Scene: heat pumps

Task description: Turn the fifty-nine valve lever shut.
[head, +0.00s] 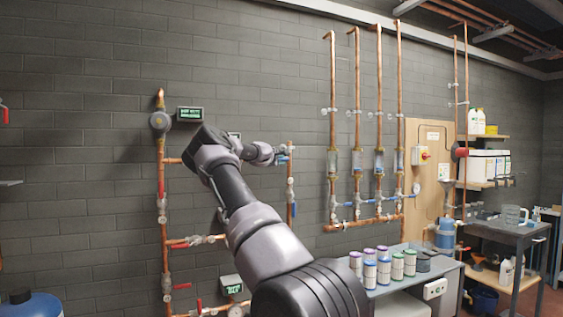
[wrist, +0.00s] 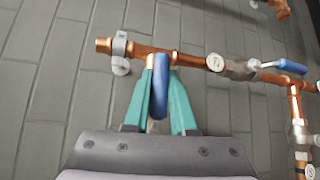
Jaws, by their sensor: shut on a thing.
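My gripper (wrist: 158,82) has its two teal fingers closed on a blue valve lever (wrist: 159,98), one finger on each side. The lever sits end-on to the wrist camera, in front of a copper pipe (wrist: 190,61). A round white number tag (wrist: 215,62) hangs on the pipe right of the lever; its number is turned and too blurred to read surely. In the head view my gripper (head: 282,154) is at the upper end of a short copper riser (head: 291,203), and the grasp is too small to make out.
A second blue lever (wrist: 277,66) lies to the right on the same pipe. A pipe clamp (wrist: 120,50) is at the left. In the head view, red-levered pipes (head: 163,205) stand left of my arm, and a bench with several cans (head: 370,273) stands right.

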